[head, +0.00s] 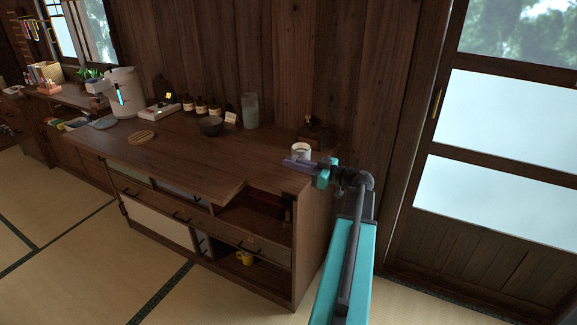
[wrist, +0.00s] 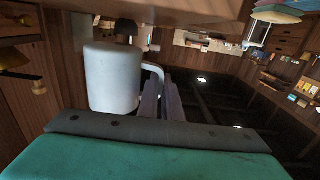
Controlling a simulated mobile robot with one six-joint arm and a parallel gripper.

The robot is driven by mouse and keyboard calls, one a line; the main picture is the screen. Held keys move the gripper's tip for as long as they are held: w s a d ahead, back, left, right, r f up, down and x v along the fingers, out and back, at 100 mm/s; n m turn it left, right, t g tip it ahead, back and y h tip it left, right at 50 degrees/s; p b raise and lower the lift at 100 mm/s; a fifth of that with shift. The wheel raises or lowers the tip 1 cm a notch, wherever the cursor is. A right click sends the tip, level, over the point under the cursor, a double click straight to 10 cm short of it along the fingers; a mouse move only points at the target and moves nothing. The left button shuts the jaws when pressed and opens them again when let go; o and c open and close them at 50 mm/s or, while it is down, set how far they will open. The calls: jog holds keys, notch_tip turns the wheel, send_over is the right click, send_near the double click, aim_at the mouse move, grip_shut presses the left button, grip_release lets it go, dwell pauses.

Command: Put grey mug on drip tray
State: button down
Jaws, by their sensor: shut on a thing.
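The light grey mug (head: 300,151) is at the right end of the wooden counter in the head view, opening up. Whether its base touches the counter I cannot tell. In the wrist view the mug (wrist: 112,78) fills the left of centre, with its handle towards the fingers. My gripper (head: 303,163) is shut on the mug at its handle; in the wrist view its dark fingers (wrist: 162,98) partly hide the handle. A flat grey piece (head: 104,122), seemingly the drip tray, lies at the counter's far left in front of a white dispenser (head: 124,92). It looks empty.
A round wooden trivet (head: 142,137) lies on the counter towards the left. A dark bowl (head: 210,126), several brown bottles (head: 201,106) and a grey-green cylinder (head: 250,110) stand along the back. The counter's front middle is clear. A yellow mug (head: 244,257) sits on the lower shelf.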

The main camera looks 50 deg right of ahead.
jog(key=shift+w+d+f, duration=0.1)
jog(key=shift+w+d, duration=0.3)
jog(key=shift+w, duration=0.3)
jog(key=shift+w+d+f, duration=0.1)
jog(key=shift+w+d, duration=0.3)
jog(key=shift+w, duration=0.35)
jog(key=shift+w+d, duration=0.4)
jog(key=shift+w, duration=0.3)
jog(key=shift+f, duration=1.75)
jog(key=c, duration=1.9)
grip_release()
jog(key=shift+f, duration=0.15)
jog(key=shift+c, duration=0.2)
jog(key=shift+s, duration=0.15)
jog(key=v, duration=1.1)
jog(key=shift+s, duration=0.35)
